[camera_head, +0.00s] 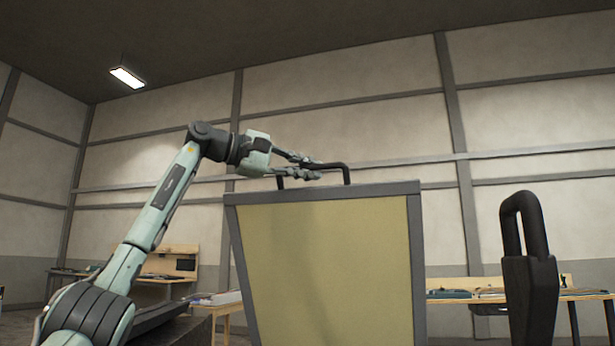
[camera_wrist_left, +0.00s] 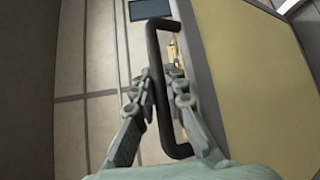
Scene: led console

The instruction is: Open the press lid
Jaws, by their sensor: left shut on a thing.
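The press lid (camera_head: 325,270) is a yellow panel in a grey frame, standing steeply raised in the middle of the head view. Its yellow face also shows at the right in the left wrist view (camera_wrist_left: 250,70). A black bar handle (camera_head: 347,174) sits on the lid's top edge; in the left wrist view the handle (camera_wrist_left: 153,45) runs between the fingers. My left gripper (camera_head: 318,169) reaches in from the left and is shut on this handle. The part of the handle between the fingers is partly hidden. My right gripper is not in view.
A dark upright piece with a loop top (camera_head: 530,265) stands at the right, close to the camera. Wooden workbenches (camera_head: 175,262) stand along the back wall. The space above the lid is clear.

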